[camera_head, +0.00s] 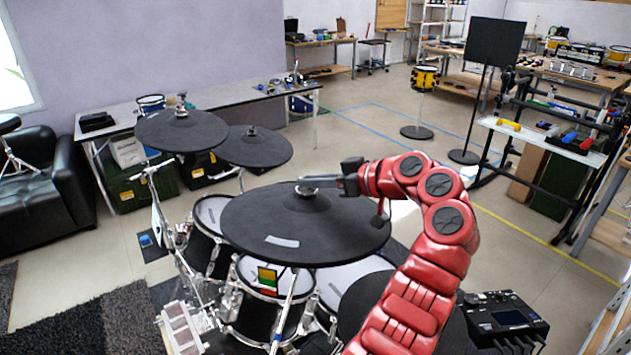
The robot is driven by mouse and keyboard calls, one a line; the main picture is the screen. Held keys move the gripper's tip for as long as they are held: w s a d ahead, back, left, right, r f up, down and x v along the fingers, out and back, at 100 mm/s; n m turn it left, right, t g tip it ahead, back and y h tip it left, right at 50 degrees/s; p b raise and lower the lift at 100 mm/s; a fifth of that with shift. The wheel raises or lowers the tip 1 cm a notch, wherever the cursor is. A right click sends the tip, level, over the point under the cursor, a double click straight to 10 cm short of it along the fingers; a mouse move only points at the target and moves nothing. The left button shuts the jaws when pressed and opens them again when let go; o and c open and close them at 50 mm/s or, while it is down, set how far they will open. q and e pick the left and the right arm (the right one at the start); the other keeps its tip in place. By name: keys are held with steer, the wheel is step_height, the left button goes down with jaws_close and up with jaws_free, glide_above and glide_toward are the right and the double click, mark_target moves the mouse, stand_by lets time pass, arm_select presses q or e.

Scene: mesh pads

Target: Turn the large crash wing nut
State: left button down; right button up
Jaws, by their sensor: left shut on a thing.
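The large crash (335,228) is the big black cymbal pad in the middle of the view, with a pale label on its near side. Its silver wing nut (307,190) sits at the top centre of the pad.
Two smaller black cymbals, one (182,130) at the left and one (252,146) behind, stand nearby. Drum pads (262,282) lie below the crash. A drum module (504,318) is at the lower right. Open floor (350,140) lies behind the kit.

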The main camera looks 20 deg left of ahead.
arm_select(q)
steer(key=shift+w+n+g, duration=0.1)
steer(key=shift+n+g, duration=0.5)
steer(key=shift+g, duration=0.1)
steer(key=c, duration=0.9)
jaws_free()
steer(key=shift+c, duration=0.2)
steer(key=shift+d, duration=0.25)
steer(key=b+v, duration=0.1)
steer(key=v, duration=0.4)
steer(key=shift+w+d+r, duration=0.1)
steer(key=shift+d+r, duration=0.2)
steer(key=shift+d, duration=0.35)
steer(key=shift+d+r, duration=0.1)
steer(key=shift+d, duration=0.4)
